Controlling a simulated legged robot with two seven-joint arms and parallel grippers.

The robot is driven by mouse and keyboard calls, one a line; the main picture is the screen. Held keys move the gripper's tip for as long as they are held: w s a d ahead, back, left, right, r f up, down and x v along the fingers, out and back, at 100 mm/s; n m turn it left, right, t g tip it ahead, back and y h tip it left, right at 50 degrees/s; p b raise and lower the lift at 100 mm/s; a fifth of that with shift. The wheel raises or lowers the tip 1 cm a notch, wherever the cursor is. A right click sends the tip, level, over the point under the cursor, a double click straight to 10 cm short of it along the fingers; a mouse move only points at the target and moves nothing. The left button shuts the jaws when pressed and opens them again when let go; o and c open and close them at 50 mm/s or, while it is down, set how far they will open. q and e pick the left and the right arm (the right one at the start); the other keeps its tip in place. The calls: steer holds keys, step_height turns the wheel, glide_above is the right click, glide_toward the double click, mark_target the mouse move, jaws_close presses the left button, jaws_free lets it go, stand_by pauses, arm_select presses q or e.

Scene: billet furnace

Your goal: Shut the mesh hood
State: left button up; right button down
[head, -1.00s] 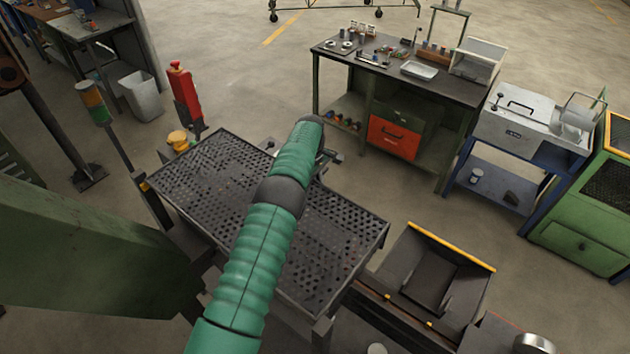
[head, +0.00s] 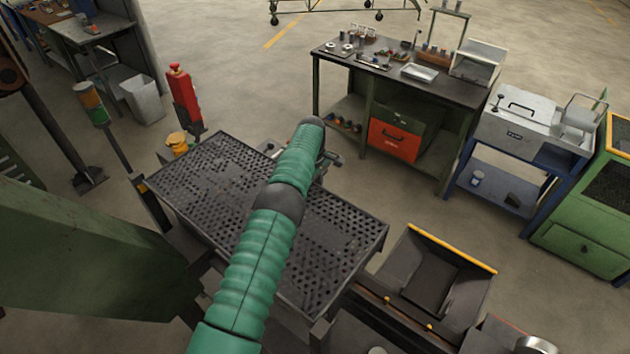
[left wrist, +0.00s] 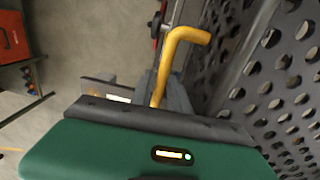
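The mesh hood (head: 228,185) is a dark perforated panel in a frame, lying roughly flat in the middle of the head view. My left arm crosses above it, hiding a strip of its middle. My left gripper (head: 326,160) is at the hood's far right edge, mostly hidden behind my wrist. In the left wrist view the perforated mesh (left wrist: 285,85) fills the right side. A bent yellow handle (left wrist: 180,45) rises just ahead of my left gripper (left wrist: 140,97), beside its grey parts. Whether the fingers touch or grip it is unclear. My right gripper is not in view.
A dark open tray with a yellow edge (head: 452,249) stands right of the hood. A red post (head: 185,96) and a yellow-topped fitting (head: 177,141) stand at its far left corner. A workbench (head: 400,80) stands behind, with clear floor between.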

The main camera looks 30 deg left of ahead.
arm_select(q)
steer(key=r+b, duration=0.1)
steer(key=r, duration=0.3)
steer(key=r+b, duration=0.1)
steer(key=r, duration=0.3)
steer(key=shift+s+a+r, duration=0.15)
steer(key=shift+a+r, duration=0.05)
steer(key=shift+r, duration=0.1)
step_height(320, 180, up, 8)
steer(key=p, duration=0.4)
steer(key=shift+s, duration=0.35)
steer(key=shift+w+f, duration=0.1)
steer(key=shift+f, duration=0.05)
steer(key=shift+f, duration=0.1)
